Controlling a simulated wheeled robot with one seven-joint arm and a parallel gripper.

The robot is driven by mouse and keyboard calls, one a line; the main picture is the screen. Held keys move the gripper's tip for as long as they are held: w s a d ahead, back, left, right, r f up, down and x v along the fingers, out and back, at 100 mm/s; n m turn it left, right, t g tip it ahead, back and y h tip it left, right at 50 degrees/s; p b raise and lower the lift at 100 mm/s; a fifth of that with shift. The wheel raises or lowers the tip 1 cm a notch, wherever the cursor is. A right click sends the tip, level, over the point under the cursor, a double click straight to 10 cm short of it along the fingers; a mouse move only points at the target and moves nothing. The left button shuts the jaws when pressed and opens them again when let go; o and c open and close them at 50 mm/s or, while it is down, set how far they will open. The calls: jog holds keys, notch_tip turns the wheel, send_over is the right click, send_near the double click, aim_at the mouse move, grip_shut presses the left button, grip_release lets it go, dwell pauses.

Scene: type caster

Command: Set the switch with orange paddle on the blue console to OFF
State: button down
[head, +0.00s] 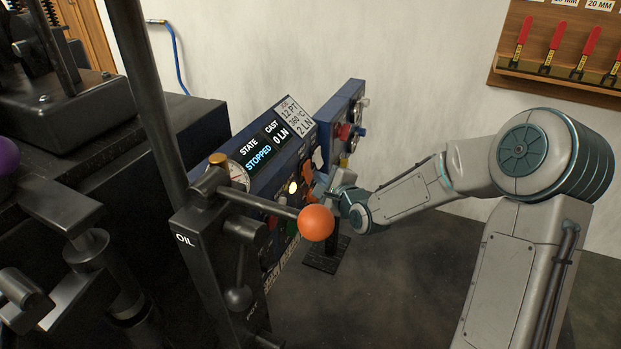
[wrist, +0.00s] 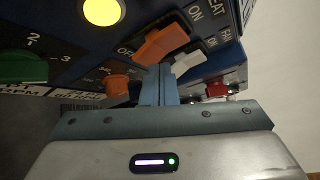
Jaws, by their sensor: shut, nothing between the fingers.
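The blue console (head: 258,162) stands left of my arm in the head view, its display reading STOPPED. In the wrist view an orange paddle (wrist: 163,45) sits between an OFF label at its left and an ON label at its right; I cannot tell which way it is set. A white paddle (wrist: 187,63) is beside it. My gripper (wrist: 160,72) is shut and empty, its fingertips just below the orange paddle. I cannot tell whether they touch it. In the head view my gripper (head: 328,187) is at the console face, partly hidden.
An orange ball on a lever (head: 316,223) stands in front of the console in the head view. The wrist view also shows an orange knob (wrist: 117,87), a green knob (wrist: 22,67), a yellow lamp (wrist: 102,11) and a red part (wrist: 217,88) close by.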

jog(key=shift+w+a+f, duration=0.15)
jog(key=shift+a+f, duration=0.05)
jog(key=shift+a, duration=0.2)
dwell(0.4)
jog(key=shift+d, duration=0.1)
jog(key=shift+s+d+r+p, duration=0.15)
jog(key=shift+d+p, duration=0.15)
jog(key=shift+d, duration=0.05)
jog(key=shift+s+d+r+p, duration=0.15)
jog(key=shift+d+p, duration=0.1)
jog(key=shift+d, duration=0.1)
jog(key=d+p, duration=0.1)
jog(key=s+d+r+p, duration=0.1)
jog(key=d, duration=0.1)
jog(key=d+p, duration=0.1)
jog(key=p, duration=0.1)
jog(key=shift+s+d+r, duration=0.25)
jog(key=shift+s+r, duration=0.05)
jog(key=shift+r, duration=0.1)
dwell(0.4)
